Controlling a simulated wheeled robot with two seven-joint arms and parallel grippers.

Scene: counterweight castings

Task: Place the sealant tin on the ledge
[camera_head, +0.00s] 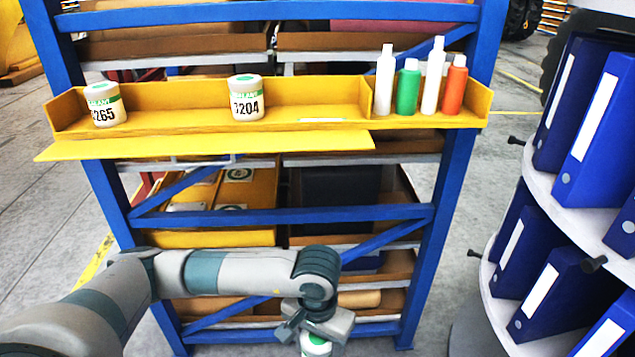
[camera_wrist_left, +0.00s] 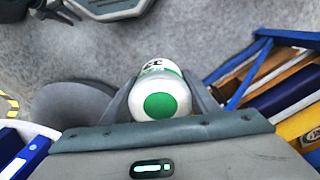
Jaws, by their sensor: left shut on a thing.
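My left gripper (camera_head: 316,326) is shut on a white tin with a green round mark on its lid (camera_head: 316,346), low in front of the blue rack. The held tin (camera_wrist_left: 160,95) also shows between the fingers in the left wrist view; its label is only partly visible. The yellow ledge (camera_head: 190,148) runs along the front of a yellow trough (camera_head: 180,95) high on the rack, above the gripper. Its surface is bare. Two white sealant tins stand in the trough, one marked 3265 (camera_head: 104,105) at the left and one marked 3204 (camera_head: 246,98) near the middle. My right gripper is out of view.
Several bottles, including a green one (camera_head: 408,88) and an orange one (camera_head: 454,86), stand in the trough's right compartment. Blue rack bars (camera_head: 290,217) cross below the ledge. A round white stand with blue binders (camera_head: 590,115) is at the right.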

